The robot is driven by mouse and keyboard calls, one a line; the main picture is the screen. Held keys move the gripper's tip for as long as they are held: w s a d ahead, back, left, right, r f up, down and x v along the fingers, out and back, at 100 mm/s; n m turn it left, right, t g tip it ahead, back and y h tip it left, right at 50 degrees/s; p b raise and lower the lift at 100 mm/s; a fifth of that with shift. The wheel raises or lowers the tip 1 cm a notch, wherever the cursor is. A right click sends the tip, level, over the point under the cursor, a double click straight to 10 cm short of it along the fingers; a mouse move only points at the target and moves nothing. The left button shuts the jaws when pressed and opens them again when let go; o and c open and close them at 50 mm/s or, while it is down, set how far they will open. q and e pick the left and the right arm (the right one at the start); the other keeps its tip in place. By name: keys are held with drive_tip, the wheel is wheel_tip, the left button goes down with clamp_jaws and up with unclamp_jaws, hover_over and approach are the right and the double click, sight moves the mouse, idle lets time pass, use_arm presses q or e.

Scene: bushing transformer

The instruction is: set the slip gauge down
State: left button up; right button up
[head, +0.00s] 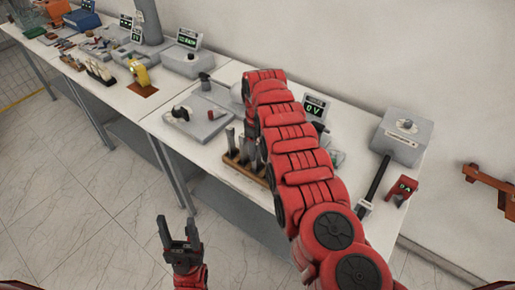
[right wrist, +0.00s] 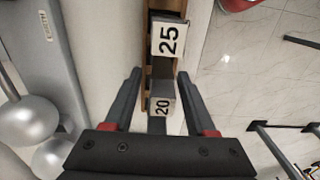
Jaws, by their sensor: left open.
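The slip gauge marked 20 (right wrist: 163,98) stands upright in a wooden rack (right wrist: 146,38). The block marked 25 (right wrist: 168,38) is just beyond it. My right gripper (right wrist: 160,75) has its fingers spread on either side of the 20 gauge. A gap shows on the left, and the right finger is close to the label; contact is unclear. In the head view my right arm hides most of that gripper, and the rack (head: 243,171) shows at the bench's front edge. My left gripper (head: 179,238) is open and empty over the floor in front of the bench.
A grey plate with a black-knobbed device (head: 200,114) lies left of the rack. A display reading 0 V (head: 314,108), a grey box (head: 402,136), a black bar (head: 375,182) and a red device (head: 401,190) are to the right. Rounded metal parts (right wrist: 28,120) lie beside the rack.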

sight(257, 141)
drive_tip(key=shift+o, duration=0.2)
drive_tip(key=shift+a, duration=0.15)
wheel_tip(257, 141, up, 6)
drive_tip(key=b, duration=0.3)
drive_tip(key=shift+w+r+b, duration=0.1)
drive_tip(key=shift+b, duration=0.3)
wheel_tip(257, 141, up, 5)
drive_tip(key=p, duration=0.3)
drive_tip(key=shift+r, duration=0.1)
drive_tip(key=shift+s+r+p, duration=0.2)
drive_tip(key=shift+r+p, duration=0.15)
drive_tip(key=shift+p, duration=0.2)
drive_tip(key=shift+w+f, duration=0.1)
